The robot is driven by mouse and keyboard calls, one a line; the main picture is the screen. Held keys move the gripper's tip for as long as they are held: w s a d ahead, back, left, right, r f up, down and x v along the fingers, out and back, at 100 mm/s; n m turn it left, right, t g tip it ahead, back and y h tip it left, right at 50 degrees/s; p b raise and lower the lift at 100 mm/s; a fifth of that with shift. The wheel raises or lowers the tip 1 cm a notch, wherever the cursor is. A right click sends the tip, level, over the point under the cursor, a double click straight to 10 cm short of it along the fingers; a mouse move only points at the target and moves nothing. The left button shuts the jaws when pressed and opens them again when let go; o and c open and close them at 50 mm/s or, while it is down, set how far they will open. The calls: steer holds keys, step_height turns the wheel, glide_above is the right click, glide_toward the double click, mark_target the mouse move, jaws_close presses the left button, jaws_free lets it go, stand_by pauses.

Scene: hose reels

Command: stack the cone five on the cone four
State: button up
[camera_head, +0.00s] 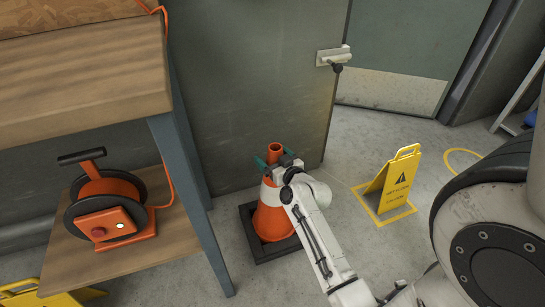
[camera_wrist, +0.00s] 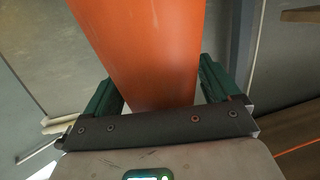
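One orange cone (camera_head: 273,224) with a white band and a dark square base stands upright on the floor in front of the grey door. I cannot tell whether it is cone four, cone five or both nested together. My gripper (camera_head: 275,158) is at the cone's upper part, a green finger on each side of it. In the wrist view the orange cone (camera_wrist: 150,45) fills the space between the fingers of my gripper (camera_wrist: 160,80). Both fingertips lie close along its sides; I cannot tell whether they press on it.
A wooden workbench (camera_head: 80,75) stands at the left, with an orange hose or cable reel (camera_head: 105,205) on its lower shelf. A yellow folding floor sign (camera_head: 395,183) stands right of the cone. A yellow ring (camera_head: 463,151) marks the floor at the right.

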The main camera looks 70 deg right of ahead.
steer(key=shift+o, duration=0.5)
steer(key=shift+a+f, duration=0.1)
steer(key=shift+f, duration=0.1)
steer(key=p+v, duration=0.2)
steer(key=v, duration=0.8)
steer(key=shift+s+a+r, duration=0.2)
steer(key=shift+s+r, duration=0.05)
steer(key=shift+s, duration=0.05)
